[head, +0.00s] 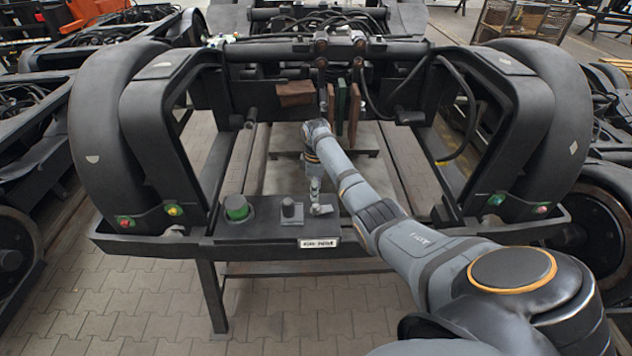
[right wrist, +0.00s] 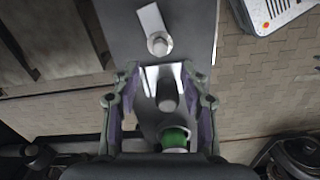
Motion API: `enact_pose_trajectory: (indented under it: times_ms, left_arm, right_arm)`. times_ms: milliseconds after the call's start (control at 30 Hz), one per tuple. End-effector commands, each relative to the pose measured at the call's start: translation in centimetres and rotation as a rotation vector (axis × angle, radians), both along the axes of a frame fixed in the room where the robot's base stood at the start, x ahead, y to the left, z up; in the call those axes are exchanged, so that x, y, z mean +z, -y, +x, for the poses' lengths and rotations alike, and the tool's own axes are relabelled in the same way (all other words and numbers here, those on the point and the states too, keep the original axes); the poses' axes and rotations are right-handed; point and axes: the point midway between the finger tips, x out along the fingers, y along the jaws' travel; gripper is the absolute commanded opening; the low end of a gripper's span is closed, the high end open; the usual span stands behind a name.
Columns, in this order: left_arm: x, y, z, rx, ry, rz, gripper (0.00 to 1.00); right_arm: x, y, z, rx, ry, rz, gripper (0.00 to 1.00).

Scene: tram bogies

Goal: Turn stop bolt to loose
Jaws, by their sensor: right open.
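On the front ledge of the bogie frame stand a green-topped cylinder (head: 237,207), a dark knob (head: 291,210) and a pale metal bolt with a flat tab (head: 321,210). The frames do not settle which is the stop bolt. My right gripper (head: 316,187) hangs over the ledge near the knob and the bolt, small and partly hidden by my arm. In the right wrist view my right gripper (right wrist: 164,84) is open. The dark knob (right wrist: 167,98) appears between its fingers, the bolt (right wrist: 158,43) beyond them and the green top (right wrist: 174,139) close below. Contact is not visible. My left gripper is not in view.
The black bogie frame (head: 160,110) rises on both sides of the ledge, with cables and a crossbar behind. Small coloured buttons (head: 173,210) sit at its left corner. A small label plate (head: 319,242) is on the ledge's front face. Paved floor (head: 290,320) lies clear in front.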

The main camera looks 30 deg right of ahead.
Motion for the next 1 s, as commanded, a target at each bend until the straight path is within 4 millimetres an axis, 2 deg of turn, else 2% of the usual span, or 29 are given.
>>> enact_pose_trajectory:
  times_ms: [100, 200, 367, 833, 933, 1000]
  left_arm:
    - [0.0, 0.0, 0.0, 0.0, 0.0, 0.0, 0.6]
    - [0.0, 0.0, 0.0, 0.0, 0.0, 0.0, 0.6]
    - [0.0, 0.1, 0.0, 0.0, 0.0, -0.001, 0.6]
    - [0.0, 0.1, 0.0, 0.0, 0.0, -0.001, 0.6]
    - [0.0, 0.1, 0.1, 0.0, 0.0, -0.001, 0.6]
    - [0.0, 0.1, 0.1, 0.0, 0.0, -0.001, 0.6]
  right_arm:
    - [2.3, 0.0, 0.1, 0.0, 0.002, -0.001, 0.44]
    - [3.4, 0.0, 0.1, 0.0, 0.002, -0.001, 0.44]
    - [4.0, 0.0, 0.0, 0.0, 0.0, 0.0, 0.44]
    - [3.9, -0.1, -0.1, -0.001, 0.0, -0.001, 0.44]
    - [2.3, -0.7, -1.0, -0.025, 0.008, -0.019, 0.44]
    - [0.3, -1.8, -2.7, -0.068, 0.024, -0.042, 0.44]
